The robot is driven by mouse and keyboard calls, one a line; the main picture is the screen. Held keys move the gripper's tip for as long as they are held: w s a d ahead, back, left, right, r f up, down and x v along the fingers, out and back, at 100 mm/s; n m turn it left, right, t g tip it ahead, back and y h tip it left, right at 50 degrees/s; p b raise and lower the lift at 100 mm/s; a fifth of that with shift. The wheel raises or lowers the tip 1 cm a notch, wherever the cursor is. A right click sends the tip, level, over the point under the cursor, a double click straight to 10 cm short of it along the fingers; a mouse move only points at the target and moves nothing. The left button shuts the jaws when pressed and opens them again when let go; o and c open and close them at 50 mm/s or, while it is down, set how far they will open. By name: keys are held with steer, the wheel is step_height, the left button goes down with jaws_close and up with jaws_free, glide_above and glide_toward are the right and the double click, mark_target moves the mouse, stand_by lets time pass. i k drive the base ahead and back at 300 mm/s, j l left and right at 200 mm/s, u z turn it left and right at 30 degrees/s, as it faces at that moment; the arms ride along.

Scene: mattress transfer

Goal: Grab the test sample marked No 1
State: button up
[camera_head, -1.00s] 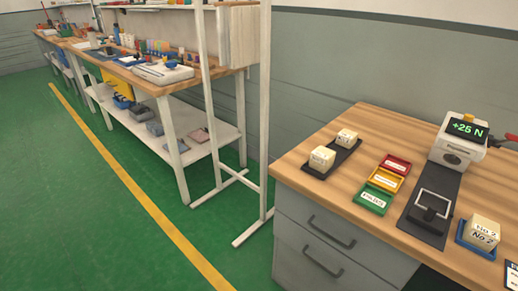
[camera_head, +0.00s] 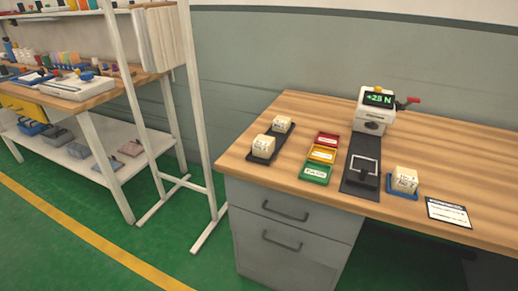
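Two pale cube samples sit on a black tray (camera_head: 268,156) at the desk's left end: a front cube (camera_head: 263,146) and a back cube (camera_head: 282,124). Their labels are too small to read for sure, so I cannot tell which is marked No 1. A third pale cube (camera_head: 404,180) sits on a blue tray (camera_head: 418,194) to the right; its label reads No 2 in the earlier frame. My gripper is not in view.
The wooden desk (camera_head: 235,154) also holds red (camera_head: 326,139), yellow (camera_head: 321,153) and green (camera_head: 316,173) labelled trays, a force tester (camera_head: 374,112) reading +25 N with a black plate (camera_head: 349,180), and a printed card (camera_head: 449,212). A white shelf frame (camera_head: 196,110) stands left. Green floor (camera_head: 180,232) lies open in front.

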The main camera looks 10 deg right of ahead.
mark_target(281, 124)
steer(key=i+j+z, duration=0.2)
steer(key=z, duration=0.2)
steer(key=i+j+z, duration=0.1)
steer(key=j+z, duration=0.3)
steer(key=i+j+z, duration=0.1)
steer(key=j, duration=0.45)
steer(key=i+j+z, duration=0.15)
steer(key=j, duration=0.4)
steer(key=i+j+z, duration=0.1)
steer(key=j, duration=0.5)
steer(key=i+j+z, duration=0.1)
steer(key=j, duration=0.5)
steer(key=i+j, duration=0.1)
steer(key=j, duration=0.45)
steer(key=i+j, duration=0.1)
steer(key=j, duration=0.95)
steer(key=i+j, duration=0.15)
steer(key=j, duration=0.4)
steer(key=i+l, duration=0.4)
steer(key=l+z, duration=0.05)
steer(key=l, duration=0.05)
